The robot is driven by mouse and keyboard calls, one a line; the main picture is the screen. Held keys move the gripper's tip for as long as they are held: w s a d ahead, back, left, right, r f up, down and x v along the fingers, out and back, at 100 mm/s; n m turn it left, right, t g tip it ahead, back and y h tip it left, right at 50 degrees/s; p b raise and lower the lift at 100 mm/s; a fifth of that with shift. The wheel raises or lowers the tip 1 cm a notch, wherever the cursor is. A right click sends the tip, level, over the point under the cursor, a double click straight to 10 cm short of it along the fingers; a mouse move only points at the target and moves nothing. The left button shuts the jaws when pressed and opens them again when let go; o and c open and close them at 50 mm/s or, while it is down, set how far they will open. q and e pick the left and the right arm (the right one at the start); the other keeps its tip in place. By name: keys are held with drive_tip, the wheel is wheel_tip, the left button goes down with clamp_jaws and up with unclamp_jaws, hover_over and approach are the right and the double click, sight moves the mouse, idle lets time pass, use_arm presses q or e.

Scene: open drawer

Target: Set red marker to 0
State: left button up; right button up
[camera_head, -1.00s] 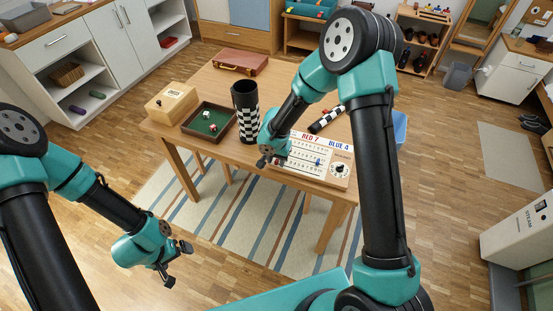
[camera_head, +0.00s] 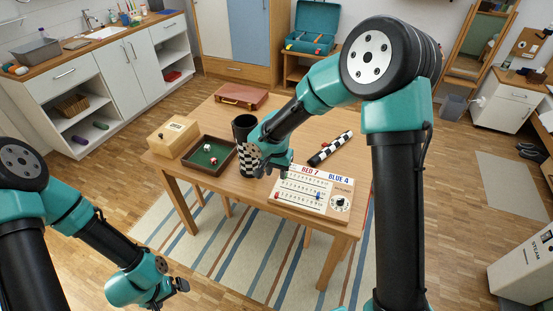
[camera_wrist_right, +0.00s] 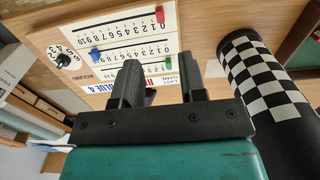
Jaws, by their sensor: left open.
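The scoreboard (camera_head: 308,188) lies on the table's front right. Its head-view heading reads RED 7 and BLUE 4. The red marker (camera_wrist_right: 160,14) sits near the 0 end of its row in the right wrist view. A blue marker (camera_wrist_right: 96,54) is partway along another row, and a green marker (camera_wrist_right: 168,61) is near the row end beside my finger. My right gripper (camera_wrist_right: 172,80) is open and empty, above the table by the board's left side; it also shows in the head view (camera_head: 271,172). My left gripper (camera_head: 182,287) is open and empty, low in front of the table.
A checkered dice cup (camera_head: 244,130) stands just left of my right gripper, close to it. A dice tray (camera_head: 186,160), a wooden box (camera_head: 172,137) and a brown case (camera_head: 242,96) are further left and back. A checkered roll (camera_head: 330,148) lies behind the board.

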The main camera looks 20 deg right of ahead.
wheel_tip(320, 180, up, 6)
drive_tip(key=shift+f, duration=0.2)
idle(0.4)
drive_tip(key=n+y, duration=0.3)
hover_over(285, 207)
drive_tip(key=s+a, duration=0.2)
drive_tip(key=s, duration=0.2)
wheel_tip(285, 207, down, 16)
drive_tip(key=s+d+f+n, duration=0.2)
drive_tip(key=s+d+f, duration=0.1)
drive_tip(key=s+f, duration=0.8)
drive_tip(key=shift+s+d+n+t+y, duration=0.3)
drive_tip(key=shift+s+d+t+y, duration=0.1)
drive_tip(key=shift+s, duration=0.85)
